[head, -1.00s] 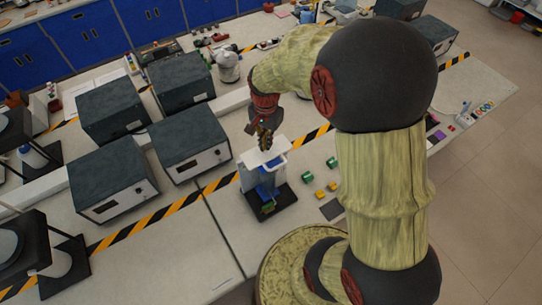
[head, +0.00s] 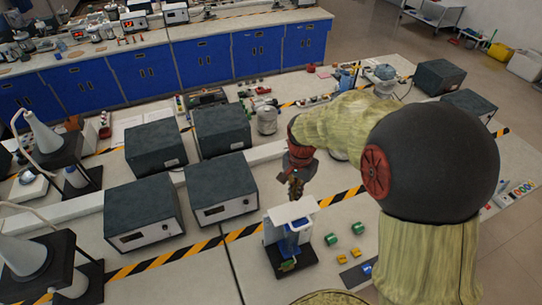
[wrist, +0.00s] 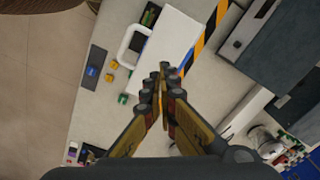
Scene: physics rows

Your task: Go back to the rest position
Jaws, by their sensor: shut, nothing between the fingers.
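My gripper (head: 295,188) is at the end of my arm, just above a white-topped stand with blue parts (head: 291,212) on the lab bench. In the wrist view my gripper (wrist: 163,72) has its fingers together with nothing between them. The white top (wrist: 172,45) lies below and beyond the fingertips there, and a white handle-like loop (wrist: 131,46) shows beside it. I cannot tell how large the gap is between the fingertips and the white top.
Dark instrument boxes (head: 222,188) stand to the left of the gripper. Small green blocks (head: 358,228) and yellow blocks (head: 342,259) lie to its right. Yellow-black tape (head: 243,232) crosses the bench. Blue cabinets (head: 205,62) stand behind.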

